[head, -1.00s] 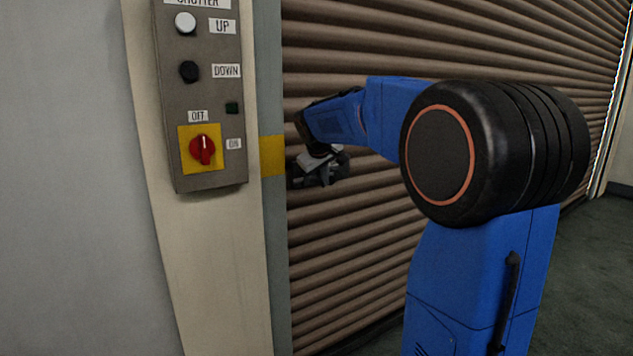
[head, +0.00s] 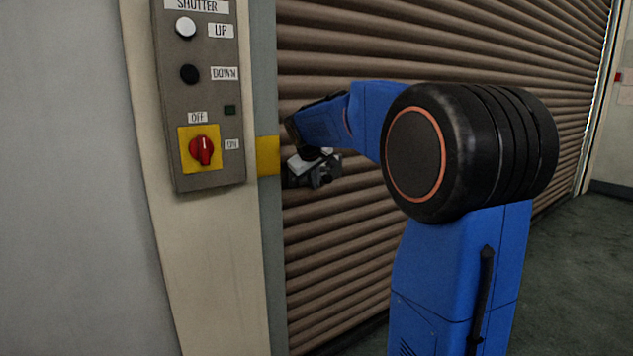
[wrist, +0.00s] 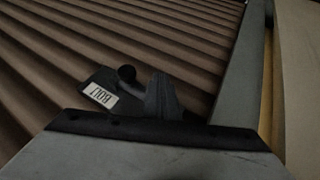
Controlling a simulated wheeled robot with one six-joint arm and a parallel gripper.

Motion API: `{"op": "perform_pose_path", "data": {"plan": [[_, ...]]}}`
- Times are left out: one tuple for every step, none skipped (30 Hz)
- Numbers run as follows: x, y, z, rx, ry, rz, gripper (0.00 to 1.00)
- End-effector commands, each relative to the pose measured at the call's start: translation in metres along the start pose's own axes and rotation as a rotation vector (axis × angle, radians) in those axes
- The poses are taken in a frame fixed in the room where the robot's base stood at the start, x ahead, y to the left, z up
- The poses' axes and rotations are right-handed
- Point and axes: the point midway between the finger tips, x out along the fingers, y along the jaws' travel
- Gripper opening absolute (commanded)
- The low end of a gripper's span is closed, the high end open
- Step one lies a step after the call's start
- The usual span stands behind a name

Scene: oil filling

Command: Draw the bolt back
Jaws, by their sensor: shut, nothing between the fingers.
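The bolt (wrist: 127,73) shows in the wrist view as a dark round knob on a dark plate with a white BOLT label (wrist: 101,95), against the shutter slats. My gripper (wrist: 162,85) is shut and empty, its grey fingers just right of the knob in the picture. I cannot tell whether they touch it. In the head view my gripper (head: 314,170) is in front of the shutter, near its left edge. The bolt cannot be made out there.
The brown slatted shutter (head: 430,45) fills the middle. Left of it, a post with a yellow band (head: 268,155) and a grey control panel (head: 205,100) carry UP and DOWN buttons and a red rotary switch (head: 202,150). Floor shows clear at the right.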

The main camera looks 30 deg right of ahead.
Motion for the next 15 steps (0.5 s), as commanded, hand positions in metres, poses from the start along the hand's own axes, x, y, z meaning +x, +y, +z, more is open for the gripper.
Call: {"op": "perform_pose_path", "data": {"plan": [[-0.005,-0.001,-0.001,0.000,0.002,0.000,0.00],[-0.011,-0.001,-0.001,0.000,0.003,0.000,0.00],[-0.016,-0.001,-0.001,-0.001,0.002,0.000,0.00],[-0.021,-0.001,-0.001,-0.001,0.002,0.000,0.00],[-0.026,-0.001,-0.001,-0.001,0.003,0.000,0.00],[-0.032,-0.001,-0.001,-0.001,0.003,0.000,0.00],[-0.037,-0.001,-0.001,-0.001,0.003,0.000,0.00],[-0.042,-0.001,-0.001,-0.001,0.003,0.000,0.00],[-0.049,-0.001,-0.001,-0.001,0.003,0.000,0.00],[-0.054,-0.001,-0.001,-0.001,0.002,0.000,0.00],[-0.059,-0.001,-0.001,-0.001,0.003,0.000,0.00],[-0.066,-0.001,-0.001,-0.001,0.003,0.000,0.00],[-0.071,-0.001,-0.001,-0.001,0.003,0.000,0.00],[-0.075,-0.002,-0.001,-0.001,0.002,-0.001,0.00],[-0.080,-0.002,-0.001,-0.002,0.002,-0.001,0.00]]}}
